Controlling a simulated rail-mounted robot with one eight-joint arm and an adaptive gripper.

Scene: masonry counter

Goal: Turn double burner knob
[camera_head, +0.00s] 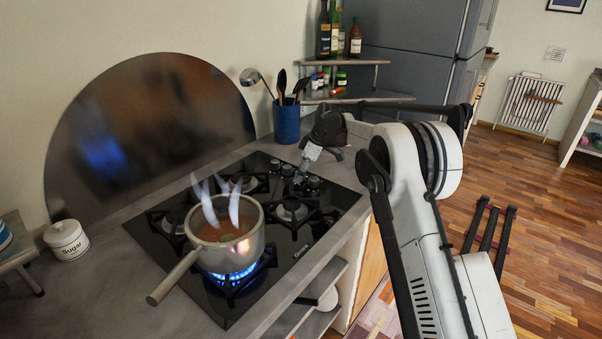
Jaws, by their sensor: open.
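The black gas cooktop (313,233) is set in the grey counter. Several small knobs (287,170) stand in a row at its far right end; I cannot tell which one is the double burner knob. My gripper (304,168) is open and points down over the right part of this row, close to the knobs. Whether it touches one is not clear, and it partly hides the knobs there. A saucepan (258,240) with reddish-brown contents steams on the front burner, over a lit blue flame (230,274).
The saucepan's long handle sticks out to the front left. A blue utensil holder (287,122) stands behind the knobs, near my gripper. A corner shelf (345,97) with jars and bottles is behind it. A sugar jar (67,239) stands at left.

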